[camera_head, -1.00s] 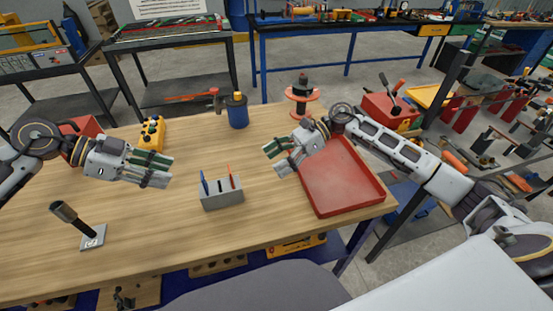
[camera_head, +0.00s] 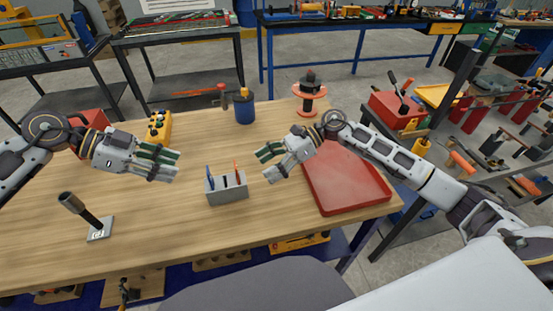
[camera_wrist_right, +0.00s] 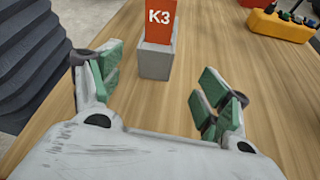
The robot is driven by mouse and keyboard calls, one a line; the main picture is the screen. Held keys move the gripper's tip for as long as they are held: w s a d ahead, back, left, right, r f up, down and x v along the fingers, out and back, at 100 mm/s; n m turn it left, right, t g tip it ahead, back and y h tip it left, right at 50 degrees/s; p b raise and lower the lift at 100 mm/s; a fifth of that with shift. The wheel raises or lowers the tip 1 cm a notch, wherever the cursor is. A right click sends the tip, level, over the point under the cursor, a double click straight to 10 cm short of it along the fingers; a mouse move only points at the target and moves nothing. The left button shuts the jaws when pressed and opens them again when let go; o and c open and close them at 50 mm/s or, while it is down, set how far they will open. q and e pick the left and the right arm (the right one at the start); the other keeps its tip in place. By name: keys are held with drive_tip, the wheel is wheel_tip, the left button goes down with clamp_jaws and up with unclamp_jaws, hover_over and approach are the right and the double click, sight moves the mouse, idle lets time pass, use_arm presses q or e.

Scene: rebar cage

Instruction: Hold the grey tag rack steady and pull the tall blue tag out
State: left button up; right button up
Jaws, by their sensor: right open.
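The grey tag rack (camera_head: 228,196) stands upright on the wooden table between my grippers. The tall blue tag (camera_head: 209,177) stands in its left end. An orange tag (camera_head: 236,169) stands toward its right end, with a small dark item between them. My left gripper (camera_head: 172,166) is left of the rack, empty, its fingers apart. My right gripper (camera_head: 264,165) is open and empty, right of the rack and apart from it. In the right wrist view the orange tag (camera_wrist_right: 159,20), marked K3, stands in the rack (camera_wrist_right: 154,63) beyond my open fingers; the blue tag is hidden there.
A red tray (camera_head: 345,182) lies at the table's right. A dark post on a pale base (camera_head: 100,231) stands at front left. A blue container (camera_head: 245,110), a yellow block (camera_head: 158,126) and a coral-coloured spool stand (camera_head: 308,96) are behind. The wood around the rack is clear.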

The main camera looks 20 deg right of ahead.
sight(242, 180)
drive_tip(key=shift+x, duration=4.5)
drive_tip(key=c, duration=1.2)
drive_tip(key=shift+f, duration=0.1)
